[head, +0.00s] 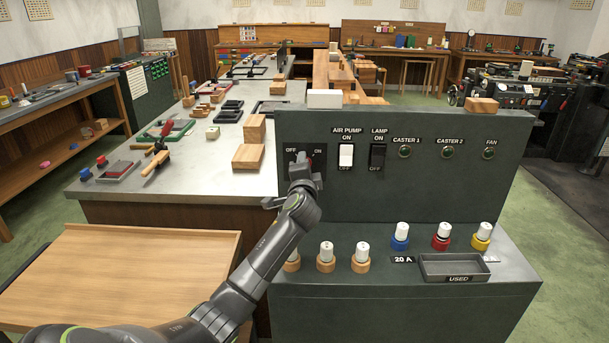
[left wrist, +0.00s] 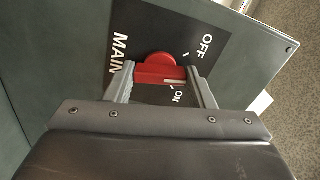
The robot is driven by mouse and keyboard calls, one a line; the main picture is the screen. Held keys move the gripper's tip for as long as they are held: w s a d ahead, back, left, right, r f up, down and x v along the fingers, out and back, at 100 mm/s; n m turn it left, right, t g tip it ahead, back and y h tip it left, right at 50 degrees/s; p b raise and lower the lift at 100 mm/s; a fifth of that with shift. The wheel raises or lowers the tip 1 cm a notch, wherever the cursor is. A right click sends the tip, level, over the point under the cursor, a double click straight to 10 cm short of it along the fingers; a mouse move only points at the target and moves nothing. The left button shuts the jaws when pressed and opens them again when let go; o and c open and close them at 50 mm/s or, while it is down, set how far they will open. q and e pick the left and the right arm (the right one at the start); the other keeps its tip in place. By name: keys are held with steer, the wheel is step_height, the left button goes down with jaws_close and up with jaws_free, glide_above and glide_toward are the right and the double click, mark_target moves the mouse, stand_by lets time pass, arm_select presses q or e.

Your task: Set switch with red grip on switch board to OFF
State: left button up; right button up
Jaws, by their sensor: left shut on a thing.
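The switch board (head: 420,185) is a dark green upright panel in the middle of the head view. Its main switch plate (head: 318,158) shows OFF on the left and ON on the right; my left gripper (head: 302,172) covers the switch itself there. In the left wrist view, the red grip (left wrist: 155,68) sits on a black plate (left wrist: 200,25) marked MAIN, OFF and ON. The left gripper's fingers (left wrist: 160,88) are on either side of the red grip and shut on it. A white mark on the grip lies near the ON label. My right gripper is not in view.
Right of the main switch are the white air pump switch (head: 346,156), the black lamp switch (head: 377,157) and several indicator lamps. Fuses stand on the ledge below, beside a grey tray (head: 425,268). A wooden tabletop (head: 120,270) is at lower left.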

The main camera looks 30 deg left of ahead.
arm_select(q)
steer(key=shift+n+b, duration=1.7)
steer(key=shift+n, duration=1.5)
steer(key=o, duration=1)
steer(key=b+v, duration=0.2)
steer(key=v, duration=1.5)
steer(key=shift+s, duration=0.2)
